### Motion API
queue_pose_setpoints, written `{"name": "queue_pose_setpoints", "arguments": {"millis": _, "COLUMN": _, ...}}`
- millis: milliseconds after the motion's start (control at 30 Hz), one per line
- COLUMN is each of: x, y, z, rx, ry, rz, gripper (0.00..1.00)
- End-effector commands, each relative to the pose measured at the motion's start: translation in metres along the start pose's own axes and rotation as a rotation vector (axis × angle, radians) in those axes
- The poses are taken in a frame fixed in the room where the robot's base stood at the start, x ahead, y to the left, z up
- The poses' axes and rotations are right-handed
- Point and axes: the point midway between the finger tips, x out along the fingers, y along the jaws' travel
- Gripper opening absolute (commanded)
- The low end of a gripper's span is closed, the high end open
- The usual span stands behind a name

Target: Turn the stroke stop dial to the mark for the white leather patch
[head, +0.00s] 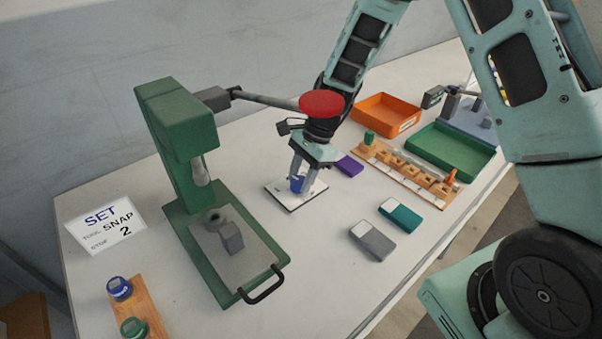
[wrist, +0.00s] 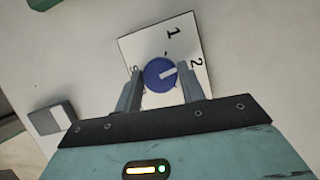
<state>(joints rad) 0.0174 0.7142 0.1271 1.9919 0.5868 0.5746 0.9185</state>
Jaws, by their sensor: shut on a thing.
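The stroke stop dial is a blue knob (wrist: 160,75) on a white square plate (wrist: 150,45), lying on the table right of the green press. It also shows in the head view (head: 297,184). My gripper (wrist: 158,88) is shut on the dial, one finger on each side. The dial's white pointer bar points right and slightly up, towards the printed 2. The printed 1 is at the plate's top; a mark at the left is mostly hidden by a finger. A sign (head: 105,226) reads SET, TOOL SNAP, STOP 2. I cannot identify a white leather patch.
The green press (head: 185,135) has a lever ending in a red disc (head: 321,104) close to my wrist. Purple (head: 349,166), teal (head: 402,215) and grey (head: 372,241) pieces lie nearby. Orange (head: 385,114) and green (head: 452,150) trays stand behind a wooden rack (head: 405,172).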

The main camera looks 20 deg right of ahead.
Motion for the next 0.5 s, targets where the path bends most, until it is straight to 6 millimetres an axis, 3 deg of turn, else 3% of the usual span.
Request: {"name": "queue_pose_setpoints", "arguments": {"millis": 500, "x": -0.0018, "y": -0.0035, "z": 0.002, "rx": -0.441, "ry": 0.0, "rz": 0.183, "gripper": 0.17}}
